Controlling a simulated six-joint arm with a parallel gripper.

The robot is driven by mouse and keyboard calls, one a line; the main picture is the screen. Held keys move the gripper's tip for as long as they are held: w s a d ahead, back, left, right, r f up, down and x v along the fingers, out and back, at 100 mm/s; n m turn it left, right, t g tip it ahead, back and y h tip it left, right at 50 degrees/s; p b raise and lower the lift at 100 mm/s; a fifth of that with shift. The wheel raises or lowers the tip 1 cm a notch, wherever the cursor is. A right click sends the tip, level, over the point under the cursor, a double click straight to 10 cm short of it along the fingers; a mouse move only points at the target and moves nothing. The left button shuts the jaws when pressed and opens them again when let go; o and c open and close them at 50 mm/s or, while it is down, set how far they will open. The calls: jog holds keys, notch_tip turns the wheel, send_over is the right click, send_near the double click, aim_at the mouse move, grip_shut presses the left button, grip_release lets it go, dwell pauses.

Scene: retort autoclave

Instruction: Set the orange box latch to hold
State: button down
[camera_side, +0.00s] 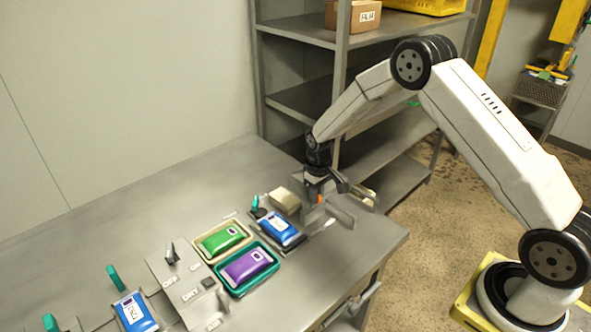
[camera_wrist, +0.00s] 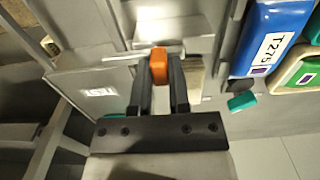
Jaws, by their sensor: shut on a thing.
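A small orange latch handle (camera_wrist: 159,66) shows in the middle of the wrist view, in front of a grey metal box (camera_wrist: 165,28). My gripper (camera_wrist: 160,72) has one dark finger on each side of the handle and is shut on it. In the side view my gripper (camera_side: 321,186) is low at the table's far right end, with a bit of orange (camera_side: 320,198) just below it. The arm hides part of the box there. I cannot read the latch's setting from these views.
A blue pack (camera_side: 281,230) lies close left of my gripper, with a cream block (camera_side: 285,201) behind it. Green (camera_side: 222,239) and purple (camera_side: 247,265) packs lie in trays nearby. Metal shelves (camera_side: 345,110) stand behind.

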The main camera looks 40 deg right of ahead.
aim_at(319, 196)
jog(key=c, duration=0.6)
grip_release()
jog(key=shift+d, duration=0.25)
jog(key=shift+r, duration=0.15)
jog(key=shift+r, duration=3.8)
jog(key=shift+s+a+r, duration=0.3)
jog(key=shift+s+r, duration=0.15)
jog(key=shift+s, duration=0.05)
jog(key=s+a+r+t, duration=0.1)
jog(key=s+a+r, duration=0.1)
jog(key=s, duration=0.5)
jog(key=s+a+r, duration=0.1)
jog(key=s+a, duration=0.1)
jog(key=s, duration=0.5)
jog(key=s+a+r+t, duration=0.1)
jog(key=s+a+r, duration=0.1)
jog(key=s, duration=0.5)
jog(key=shift+s+a+r+t, duration=0.2)
jog(key=shift+s+r+t, duration=0.05)
jog(key=shift+r+t, duration=0.05)
